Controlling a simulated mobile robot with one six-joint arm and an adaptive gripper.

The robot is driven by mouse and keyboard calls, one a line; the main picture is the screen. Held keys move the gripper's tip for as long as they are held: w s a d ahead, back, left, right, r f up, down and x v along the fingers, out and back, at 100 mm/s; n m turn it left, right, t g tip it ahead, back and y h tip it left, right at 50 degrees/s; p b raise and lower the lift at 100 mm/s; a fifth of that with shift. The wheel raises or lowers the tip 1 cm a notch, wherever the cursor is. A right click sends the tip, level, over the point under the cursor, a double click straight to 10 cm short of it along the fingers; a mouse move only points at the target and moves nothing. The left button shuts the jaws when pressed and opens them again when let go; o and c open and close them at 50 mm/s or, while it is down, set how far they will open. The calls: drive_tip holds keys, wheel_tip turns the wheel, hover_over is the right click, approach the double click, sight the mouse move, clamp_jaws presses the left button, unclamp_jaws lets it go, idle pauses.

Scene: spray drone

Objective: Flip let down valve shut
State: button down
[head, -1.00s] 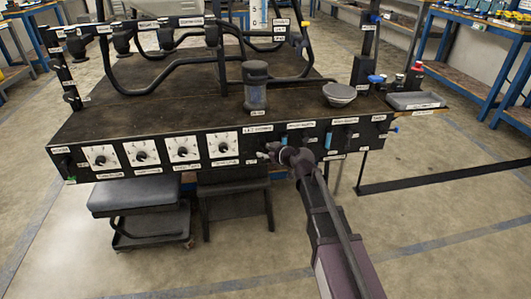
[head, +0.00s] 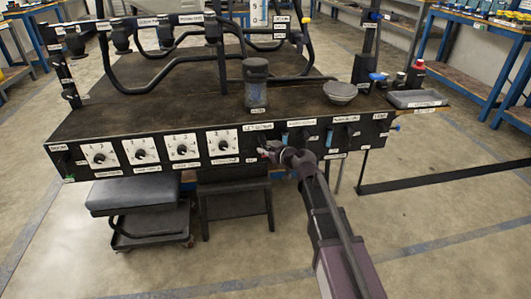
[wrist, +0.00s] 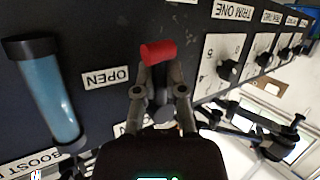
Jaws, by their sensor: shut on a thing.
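The let down valve shows in the wrist view as a short red handle (wrist: 158,52) on the black front panel. My gripper (wrist: 160,68) has its two fingers closed around the near end of the red handle. The handle's far end sticks out past the fingertips. Its base is hidden behind the fingers. In the head view my gripper (head: 267,152) is at the panel just below the let down label (head: 257,127), and the handle is too small to make out clearly.
White-faced trim dials (head: 222,144) line the panel to the left. A blue tube (wrist: 52,95) stands beside the OPEN label.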

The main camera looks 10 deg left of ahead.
drive_tip(key=shift+a+m+y+b, duration=0.3)
drive_tip(key=shift+m+y+b, duration=0.15)
drive_tip(key=shift+m+y, duration=0.05)
drive_tip(key=c, duration=0.7)
unclamp_jaws()
drive_tip(key=shift+d+p, duration=0.15)
drive_tip(key=shift+p, duration=0.25)
drive_tip(key=shift+w+d+r+n+h+p, duration=0.1)
drive_tip(key=shift+d+n+h+p, duration=0.1)
drive_tip(key=shift+n+h+p, duration=0.4)
drive_tip(key=shift+w+d+r+n+h+p, duration=0.1)
drive_tip(key=shift+d+n+h+p, duration=0.1)
drive_tip(key=shift+n+h+p, duration=0.4)
drive_tip(key=s+d+r+m+g+h+p, duration=0.2)
drive_tip(key=s+d+r+p, duration=0.4)
drive_tip(key=d+r+p, duration=0.2)
drive_tip(key=s+d+r+m+g+h+p, duration=0.2)
drive_tip(key=s+d+r+p, duration=0.5)
drive_tip(key=d+p, duration=0.4)
drive_tip(key=p+v, duration=0.2)
drive_tip(key=p, duration=0.3)
